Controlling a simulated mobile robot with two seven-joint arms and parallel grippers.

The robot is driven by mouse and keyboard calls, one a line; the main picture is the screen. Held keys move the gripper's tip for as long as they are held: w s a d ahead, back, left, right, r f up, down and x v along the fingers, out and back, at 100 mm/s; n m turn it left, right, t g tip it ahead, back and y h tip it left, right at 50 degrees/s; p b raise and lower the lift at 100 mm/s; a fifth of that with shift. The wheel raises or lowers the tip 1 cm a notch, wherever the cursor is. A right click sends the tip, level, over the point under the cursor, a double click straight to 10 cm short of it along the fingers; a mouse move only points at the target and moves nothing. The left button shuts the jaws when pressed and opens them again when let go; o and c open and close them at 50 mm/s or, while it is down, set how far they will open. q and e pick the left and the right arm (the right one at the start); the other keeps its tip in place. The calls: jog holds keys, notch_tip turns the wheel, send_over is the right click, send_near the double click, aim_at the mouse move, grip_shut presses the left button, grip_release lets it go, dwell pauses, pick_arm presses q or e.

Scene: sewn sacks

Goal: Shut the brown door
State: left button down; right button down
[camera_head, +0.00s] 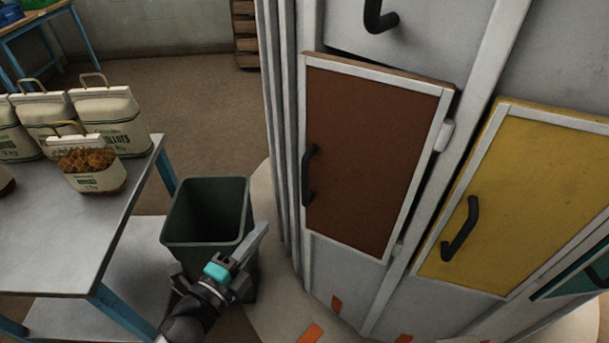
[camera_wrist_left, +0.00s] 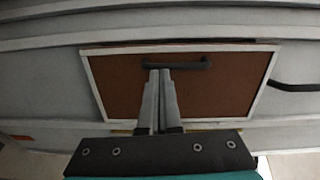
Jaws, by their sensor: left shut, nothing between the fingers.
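The brown door (camera_head: 365,150) has a pale frame and hinges on its right side in the head view. Its top edge shows its thickness, with a dark gap behind it, so it looks slightly ajar. A black handle (camera_head: 308,175) is on its left side. My left gripper (camera_head: 262,230) is shut and empty, left of and below the handle in the head view. In the left wrist view, the fingertips (camera_wrist_left: 160,73) point at the brown door (camera_wrist_left: 215,95) and overlap the handle (camera_wrist_left: 190,65); I cannot tell whether they touch. My right gripper is not in view.
A yellow door (camera_head: 520,200) is to the right, with a teal door (camera_head: 585,270) beyond it. A dark green bin (camera_head: 205,215) stands behind my left gripper. A grey table (camera_head: 60,225) with several sacks (camera_head: 108,115) is at the left.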

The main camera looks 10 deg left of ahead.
pick_arm(q)
jog(key=r+x, duration=0.1)
jog(key=x, duration=1.3)
jog(key=shift+d+r+m, duration=0.25)
jog(key=shift+r+m, duration=0.15)
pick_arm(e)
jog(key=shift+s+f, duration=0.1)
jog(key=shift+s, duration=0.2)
pick_arm(q)
jog(key=shift+w, duration=0.15)
